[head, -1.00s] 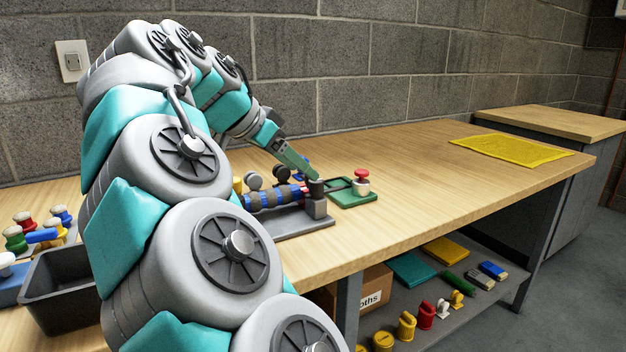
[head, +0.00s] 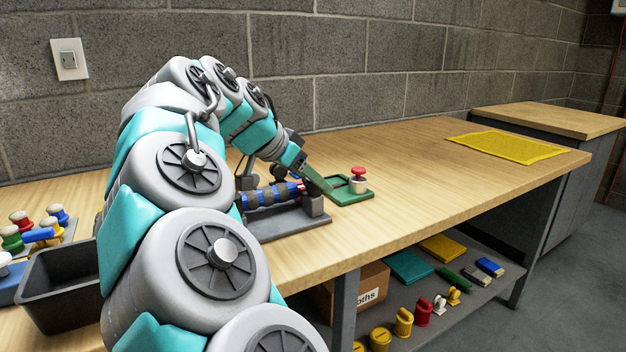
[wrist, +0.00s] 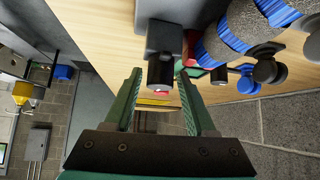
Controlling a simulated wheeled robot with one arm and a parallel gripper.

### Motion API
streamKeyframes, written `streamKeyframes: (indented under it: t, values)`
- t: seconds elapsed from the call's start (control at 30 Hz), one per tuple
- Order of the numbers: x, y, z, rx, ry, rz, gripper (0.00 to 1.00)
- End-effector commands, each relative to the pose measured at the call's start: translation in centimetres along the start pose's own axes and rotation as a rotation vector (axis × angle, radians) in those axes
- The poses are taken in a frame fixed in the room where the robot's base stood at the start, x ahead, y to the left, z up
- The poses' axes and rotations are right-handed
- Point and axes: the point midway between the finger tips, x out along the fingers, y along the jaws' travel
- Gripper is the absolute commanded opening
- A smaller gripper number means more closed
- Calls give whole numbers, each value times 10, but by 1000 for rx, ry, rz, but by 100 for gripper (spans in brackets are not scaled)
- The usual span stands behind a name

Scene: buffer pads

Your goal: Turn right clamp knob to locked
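The right clamp block (head: 314,205) is a grey block at the right end of the clamp fixture's grey base (head: 285,226). In the wrist view the block (wrist: 162,37) carries a dark round knob (wrist: 159,74) with a red patch at its lower end. My gripper (head: 326,189) is at this clamp and hides its knob in the head view. In the wrist view my gripper's green fingers (wrist: 160,88) are apart, one each side of the knob, with gaps showing. I cannot tell how deep the knob sits between them.
A blue and grey banded cylinder (head: 268,196) lies in the fixture. A green plate (head: 350,193) with a red-topped button (head: 358,174) stands close to the right. A black bin (head: 60,285) is at the left. The table is clear towards the yellow mat (head: 508,148).

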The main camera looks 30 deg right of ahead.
Motion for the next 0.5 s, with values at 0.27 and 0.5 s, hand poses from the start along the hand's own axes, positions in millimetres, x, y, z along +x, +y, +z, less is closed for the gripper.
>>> streamKeyframes:
  t: [0.27, 0.5]
  values:
    - [0, 0, 0, 0, 0, 0, 23]
    - [0, 0, 0, 0, 0, 0, 0]
